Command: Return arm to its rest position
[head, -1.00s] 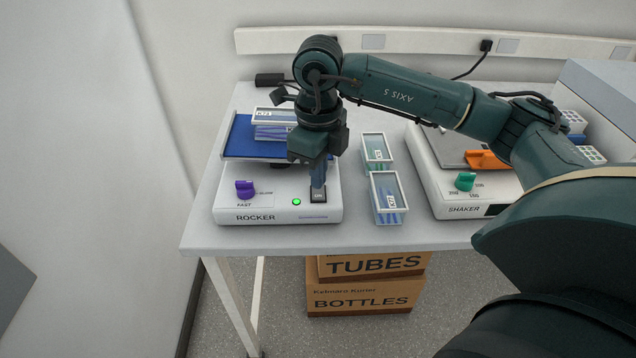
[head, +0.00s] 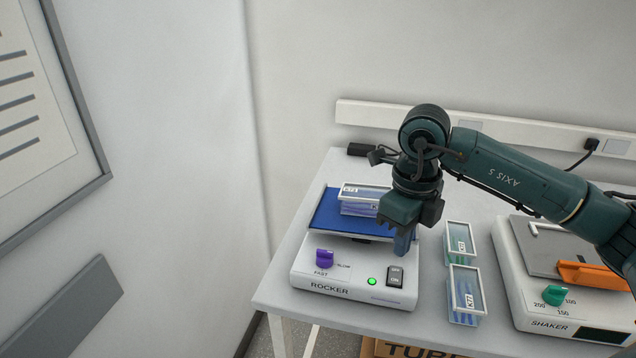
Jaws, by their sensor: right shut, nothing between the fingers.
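My right gripper (head: 402,246) is shut and empty, pointing down. Its tips show just above and behind the rocker's black switch (head: 396,276), with a small gap in the picture. The rocker (head: 340,289) is a white box with a purple knob (head: 324,259), a lit green light (head: 372,282) and a tilted blue platform (head: 326,216). A lidded box of blue strips (head: 362,198) sits on the platform, partly hidden by my right gripper. My left gripper is not in view.
Two small lidded boxes (head: 459,240) (head: 465,297) stand right of the rocker. The shaker (head: 530,297), with an orange clamp (head: 592,275) and green knob (head: 554,295), is further right. A wall rail (head: 400,117) runs behind the table (head: 327,168). A cardboard box (head: 385,349) is below.

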